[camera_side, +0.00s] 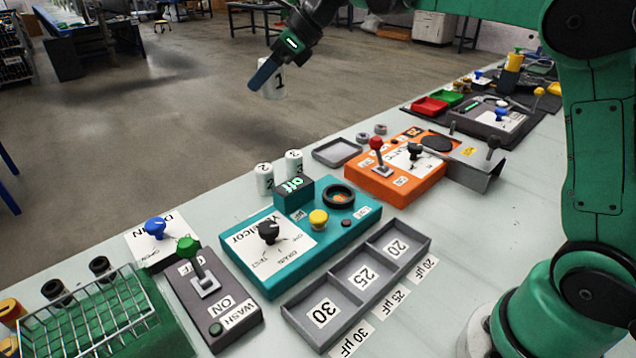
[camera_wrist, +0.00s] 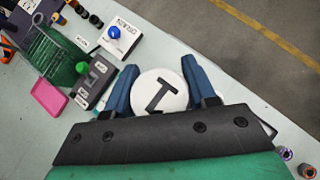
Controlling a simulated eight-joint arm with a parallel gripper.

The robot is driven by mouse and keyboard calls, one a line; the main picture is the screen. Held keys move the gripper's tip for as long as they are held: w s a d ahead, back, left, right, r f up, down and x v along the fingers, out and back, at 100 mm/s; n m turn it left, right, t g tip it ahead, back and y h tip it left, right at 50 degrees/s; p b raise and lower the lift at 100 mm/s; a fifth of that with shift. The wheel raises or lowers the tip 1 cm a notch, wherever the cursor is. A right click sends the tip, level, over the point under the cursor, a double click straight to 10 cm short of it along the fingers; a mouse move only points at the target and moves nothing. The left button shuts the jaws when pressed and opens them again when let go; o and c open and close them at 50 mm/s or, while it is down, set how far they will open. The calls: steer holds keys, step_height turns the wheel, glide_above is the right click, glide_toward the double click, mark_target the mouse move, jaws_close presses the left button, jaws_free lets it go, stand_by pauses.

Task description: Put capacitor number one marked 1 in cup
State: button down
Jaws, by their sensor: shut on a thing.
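The white cylindrical capacitor marked 1 (camera_side: 273,88) is held high in the air above the far edge of the table in the side view. My gripper (camera_side: 265,73) has its blue fingers shut on it. In the wrist view, the capacitor's round white top with a black 1 (camera_wrist: 160,92) sits between the two fingers of my gripper (camera_wrist: 162,84). A dark round ring-like cup (camera_side: 338,196) is on the teal tester box (camera_side: 330,228), below and to the right of my gripper. Its opening looks empty. The cup does not show in the wrist view.
Two white capacitors (camera_side: 264,180) stand behind the teal box. A grey tray marked 30, 25, 20 (camera_side: 430,238) lies in front. An orange box with a red-knobbed lever (camera_side: 377,144) is at right.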

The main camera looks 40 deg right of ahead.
steer(key=s+d, duration=0.6)
steer(key=s, duration=0.4)
step_height(320, 180, down, 19)
steer(key=shift+w+r, duration=0.1)
steer(key=shift+f, duration=0.2)
steer(key=shift+c, duration=1.4)
jaws_free()
steer(key=shift+r, duration=0.1)
